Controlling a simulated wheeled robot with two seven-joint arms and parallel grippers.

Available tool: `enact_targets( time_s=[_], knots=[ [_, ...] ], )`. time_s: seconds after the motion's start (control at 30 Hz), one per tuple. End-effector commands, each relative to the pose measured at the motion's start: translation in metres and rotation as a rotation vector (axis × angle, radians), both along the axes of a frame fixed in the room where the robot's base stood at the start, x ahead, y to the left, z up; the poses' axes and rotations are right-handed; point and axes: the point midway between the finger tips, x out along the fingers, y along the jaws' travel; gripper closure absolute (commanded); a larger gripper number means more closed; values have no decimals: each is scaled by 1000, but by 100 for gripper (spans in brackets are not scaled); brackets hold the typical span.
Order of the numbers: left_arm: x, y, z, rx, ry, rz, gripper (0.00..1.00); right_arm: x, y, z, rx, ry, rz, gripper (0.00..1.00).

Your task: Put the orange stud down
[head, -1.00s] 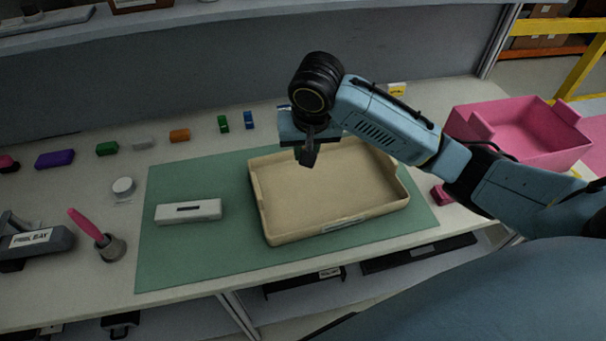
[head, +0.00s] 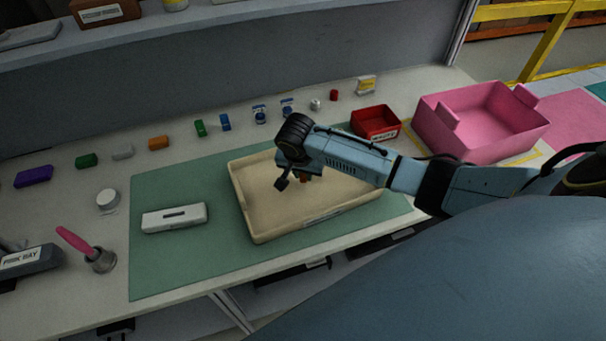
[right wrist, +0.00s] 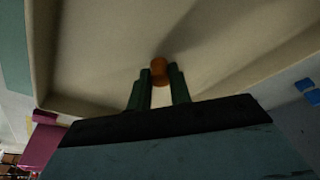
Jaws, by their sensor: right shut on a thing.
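The orange stud (right wrist: 159,71) is a small cylinder between the two dark green fingertips of my right gripper (right wrist: 159,85) in the right wrist view. The gripper is shut on it. In the head view my right gripper (head: 299,179) is over the inside of the beige tray (head: 248,213), and a bit of orange shows below it. The tray floor is bare around the stud in the right wrist view. I cannot tell whether the stud touches the floor. My left gripper is not in view.
The tray sits on a green mat (head: 160,265) beside a white slotted block (head: 174,217). A red bin (head: 376,123) and a pink bin (head: 478,130) stand at the right. Several coloured blocks line the back. A pink-handled tool (head: 76,242) stands at the left.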

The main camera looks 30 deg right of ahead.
Motion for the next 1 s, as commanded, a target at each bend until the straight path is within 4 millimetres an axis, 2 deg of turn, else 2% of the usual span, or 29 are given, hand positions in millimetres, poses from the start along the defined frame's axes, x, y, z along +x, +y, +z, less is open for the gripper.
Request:
enact_targets(
  time_s=[0.07, 0.33, 0.67, 0.7, 0.8, 0.83, 1.0],
  knots=[
    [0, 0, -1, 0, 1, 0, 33, 0, 0, -7, -1, 1, 0, 100],
    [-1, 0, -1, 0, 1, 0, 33, 0, 0, -7, 0, -1, 1, 100],
    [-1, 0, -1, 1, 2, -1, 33, 0, 0, -17, 1, 0, 0, 100],
    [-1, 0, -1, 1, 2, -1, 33, 0, 0, -16, 0, -1, 1, 75],
    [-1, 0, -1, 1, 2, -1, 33, 0, 0, -16, 0, -1, 1, 62],
    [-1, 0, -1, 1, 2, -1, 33, 0, 0, -16, 0, -1, 1, 58],
    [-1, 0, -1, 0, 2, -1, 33, 0, 0, -16, 0, -1, 1, 58]
  ],
)
